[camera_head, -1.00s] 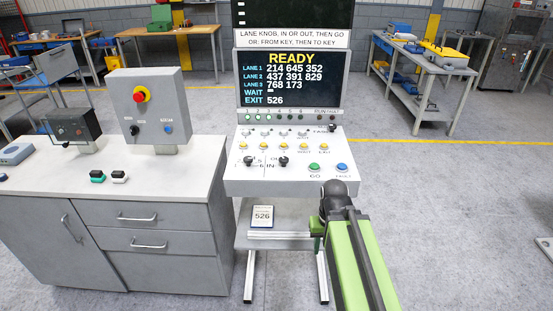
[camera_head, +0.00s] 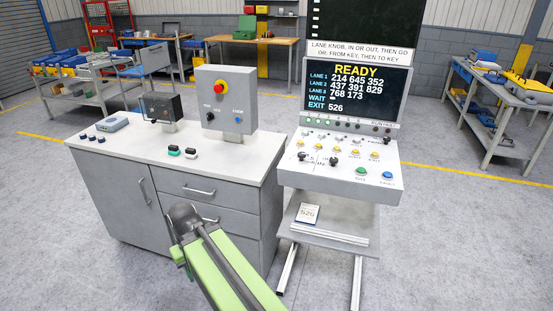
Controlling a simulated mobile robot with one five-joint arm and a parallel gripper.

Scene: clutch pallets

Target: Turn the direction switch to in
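The control console (camera_head: 325,180) stands right of the grey cabinet. Its sloped panel has two black knobs side by side on the lower left: a left knob (camera_head: 302,156) and a right knob (camera_head: 333,161). Print beside the knobs is too small to read clearly, so I cannot tell which way either points. A green button (camera_head: 361,171) and a blue button (camera_head: 388,175) sit to their right. The screen (camera_head: 356,90) reads READY with lane numbers and EXIT 526. My green arm reaches up from the bottom, in front of the cabinet; its fingertips are not visible.
A cabinet (camera_head: 150,150) left of the console carries a grey box with a red emergency button (camera_head: 216,87), a dark box (camera_head: 162,107) and small switches. A card marked 526 (camera_head: 308,214) lies on the console's lower shelf. Floor right of the console is clear.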

